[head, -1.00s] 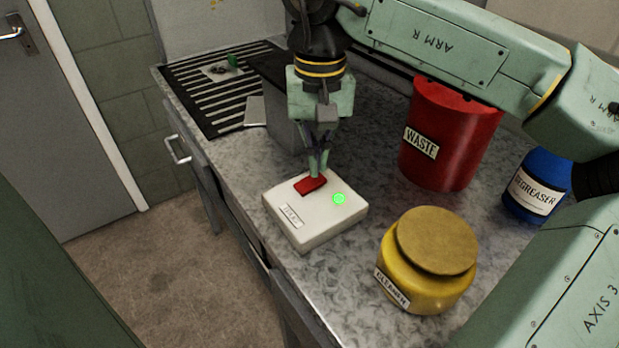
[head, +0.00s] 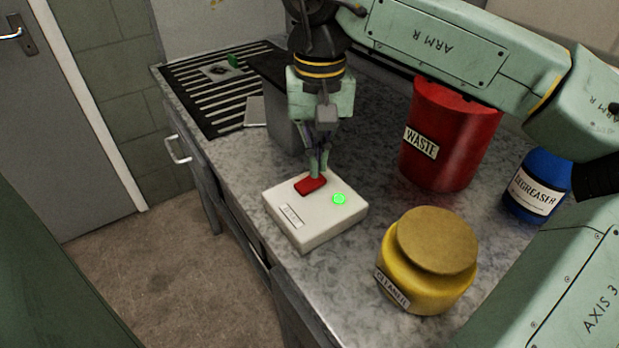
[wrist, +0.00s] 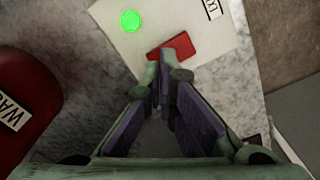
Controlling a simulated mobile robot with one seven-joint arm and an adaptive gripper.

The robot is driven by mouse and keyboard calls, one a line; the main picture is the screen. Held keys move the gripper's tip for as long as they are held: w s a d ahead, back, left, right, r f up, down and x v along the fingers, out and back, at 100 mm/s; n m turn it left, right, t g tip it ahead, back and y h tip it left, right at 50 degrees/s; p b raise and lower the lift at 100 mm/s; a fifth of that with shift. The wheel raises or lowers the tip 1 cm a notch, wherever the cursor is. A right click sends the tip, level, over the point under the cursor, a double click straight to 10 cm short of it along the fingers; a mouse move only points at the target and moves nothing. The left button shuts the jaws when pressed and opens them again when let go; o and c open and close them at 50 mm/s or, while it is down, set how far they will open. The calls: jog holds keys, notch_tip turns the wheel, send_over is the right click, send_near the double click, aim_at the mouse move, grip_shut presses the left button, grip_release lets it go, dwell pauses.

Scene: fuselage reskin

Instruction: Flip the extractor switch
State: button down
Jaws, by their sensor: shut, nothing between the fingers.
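The extractor switch is a white box (head: 318,229) on the bench with a red rocker (head: 311,186), a lit green lamp (head: 339,199) and a small label too small to read. My gripper (head: 319,174) is shut and empty, pointing down, with its fingertips at the far edge of the red rocker. In the wrist view, the fingertips (wrist: 163,62) overlap the edge of the red rocker (wrist: 178,48); the green lamp (wrist: 130,21) shows clear of them. The fingertips hide a small part of the rocker. I cannot tell how hard they touch it.
A red waste bin (head: 444,140) stands right of my gripper. A yellow cleaner jar (head: 424,285) is at the front right, and a blue degreaser bottle (head: 538,187) is farther right. A striped black grille (head: 210,95) lies at the back left.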

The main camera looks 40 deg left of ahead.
jog(key=shift+f+b, duration=0.75)
jog(key=shift+f, duration=0.4)
dwell(0.4)
notch_tip(320, 180, up, 7)
jog(key=p, duration=0.6)
dwell(0.8)
